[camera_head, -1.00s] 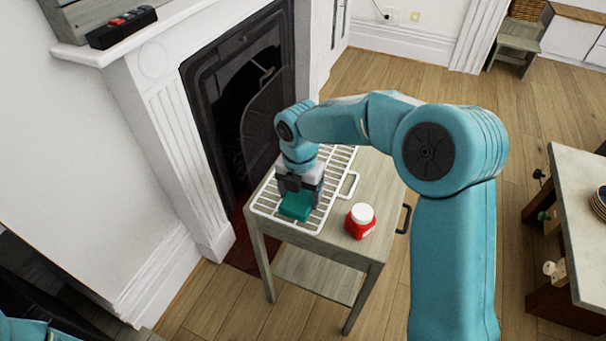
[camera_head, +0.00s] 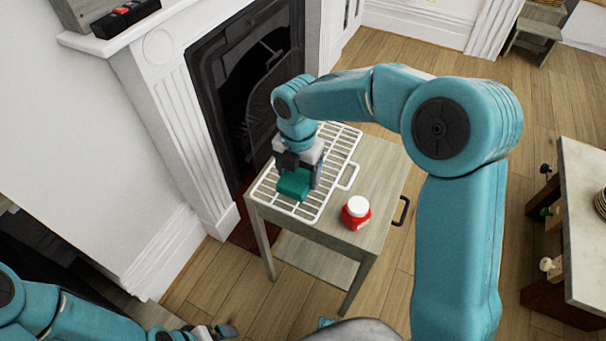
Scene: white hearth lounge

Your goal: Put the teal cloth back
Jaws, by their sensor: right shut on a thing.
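The teal cloth (camera_head: 293,185) is a small folded block at the near-left part of a white wire rack (camera_head: 312,210). The rack lies on a small grey-wood side table (camera_head: 380,185). My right gripper (camera_head: 297,170) points down and is shut on the teal cloth. The cloth is at or just above the rack bars; I cannot tell whether it touches them. My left gripper (camera_head: 212,332) is low at the bottom edge, partly cut off, away from the table. Its jaws are too unclear to read.
A red jar with a white lid (camera_head: 356,212) stands on the table right of the rack. A white fireplace surround (camera_head: 180,120) with a dark grate stands to the left. A pale-topped cabinet (camera_head: 585,220) is at the right. Wood floor lies between.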

